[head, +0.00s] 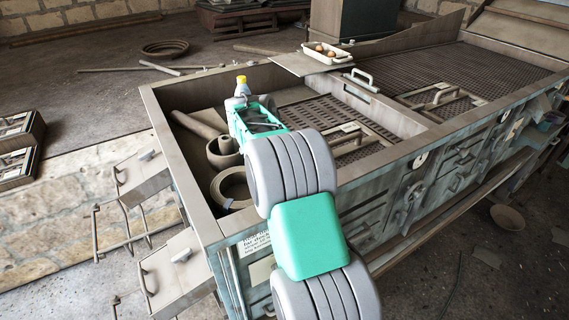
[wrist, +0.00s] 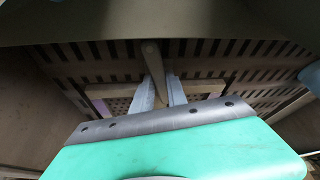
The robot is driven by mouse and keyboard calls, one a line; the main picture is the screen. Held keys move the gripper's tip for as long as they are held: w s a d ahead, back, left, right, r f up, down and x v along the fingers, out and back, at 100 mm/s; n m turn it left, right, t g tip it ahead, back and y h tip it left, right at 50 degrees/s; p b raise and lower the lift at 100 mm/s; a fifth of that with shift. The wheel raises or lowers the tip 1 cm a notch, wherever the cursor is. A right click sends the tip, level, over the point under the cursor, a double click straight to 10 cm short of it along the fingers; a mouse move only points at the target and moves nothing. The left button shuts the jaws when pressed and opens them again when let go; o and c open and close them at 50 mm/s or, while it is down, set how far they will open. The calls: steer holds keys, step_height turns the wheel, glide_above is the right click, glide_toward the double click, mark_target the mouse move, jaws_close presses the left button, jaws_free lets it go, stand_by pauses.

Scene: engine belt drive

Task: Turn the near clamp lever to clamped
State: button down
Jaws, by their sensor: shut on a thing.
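In the wrist view my gripper (wrist: 162,90) has its two pale fingers closed on a grey-beige lever (wrist: 151,58). The lever is a narrow bar with a rounded end that sticks out past the fingertips; its lower part runs down between them. I take it for the near clamp lever, but its pivot and any clamped or unclamped marking are not visible. In the head view my arm reaches over the near wall of the long bin-like bench, and the fingers and lever cannot be made out there.
A slotted grate (wrist: 215,75) lies behind the lever, with a plain wall (wrist: 110,25) across the top of the wrist view. A tray of eggs (head: 327,53) rests on a board.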

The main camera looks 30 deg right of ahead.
steer(key=shift+w+m+g+p, duration=0.1)
steer(key=shift+m+g+p, duration=0.4)
steer(key=shift+m, duration=0.6)
steer(key=c, duration=1.3)
jaws_free()
steer(key=p+v, duration=0.1)
steer(key=v, duration=0.6)
steer(key=shift+a+r, duration=0.15)
steer(key=shift+r, duration=0.25)
